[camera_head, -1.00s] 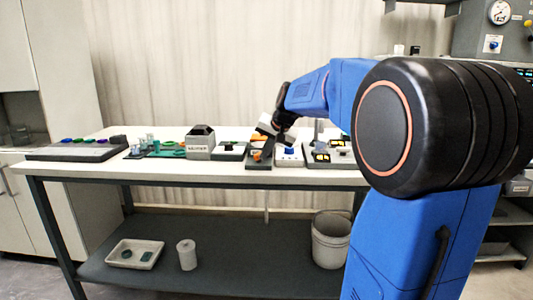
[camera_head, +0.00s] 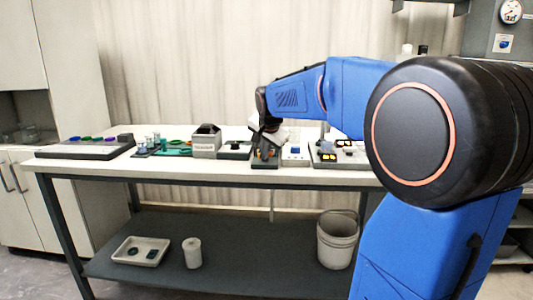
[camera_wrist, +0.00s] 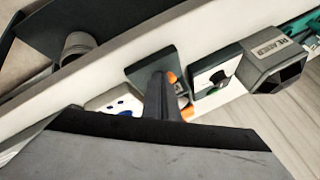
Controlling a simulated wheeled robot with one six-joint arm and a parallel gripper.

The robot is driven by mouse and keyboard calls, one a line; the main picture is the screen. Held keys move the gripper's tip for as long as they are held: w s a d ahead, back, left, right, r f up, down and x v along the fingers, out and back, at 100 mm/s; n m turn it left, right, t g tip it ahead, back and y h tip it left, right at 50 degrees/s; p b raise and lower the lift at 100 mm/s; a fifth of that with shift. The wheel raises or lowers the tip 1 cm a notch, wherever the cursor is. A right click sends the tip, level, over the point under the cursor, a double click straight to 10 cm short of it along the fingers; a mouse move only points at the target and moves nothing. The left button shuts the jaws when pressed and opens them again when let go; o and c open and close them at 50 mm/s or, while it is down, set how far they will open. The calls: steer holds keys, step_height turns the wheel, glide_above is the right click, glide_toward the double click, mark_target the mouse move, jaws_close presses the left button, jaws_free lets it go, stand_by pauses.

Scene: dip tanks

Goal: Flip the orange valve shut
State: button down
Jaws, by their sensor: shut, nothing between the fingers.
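The orange valve (camera_head: 264,153) sits on a dark square base (camera_head: 265,165) on the bench. In the wrist view its orange parts (camera_wrist: 186,111) show just beside and behind my fingers, on the dark green base (camera_wrist: 150,65). My gripper (camera_head: 264,152) points down over the valve, and in the wrist view the fingers (camera_wrist: 160,88) are together with nothing held. The fingers hide much of the valve. I cannot tell whether they touch it, or which way its handle lies.
A grey labelled box (camera_head: 206,145) and a dark-topped unit (camera_head: 235,150) stand left of the valve. A white block with a blue knob (camera_head: 295,152) stands close on its right, then a panel with yellow parts (camera_head: 330,156). A bin (camera_head: 337,240) is on the shelf below.

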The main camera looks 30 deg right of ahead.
steer(key=shift+w+a, duration=0.25)
steer(key=shift+a, duration=0.15)
steer(key=shift+d, duration=0.25)
steer(key=shift+w+d, duration=0.25)
steer(key=shift+d, duration=0.15)
steer(key=shift+d+r, duration=0.1)
stand_by(0.3)
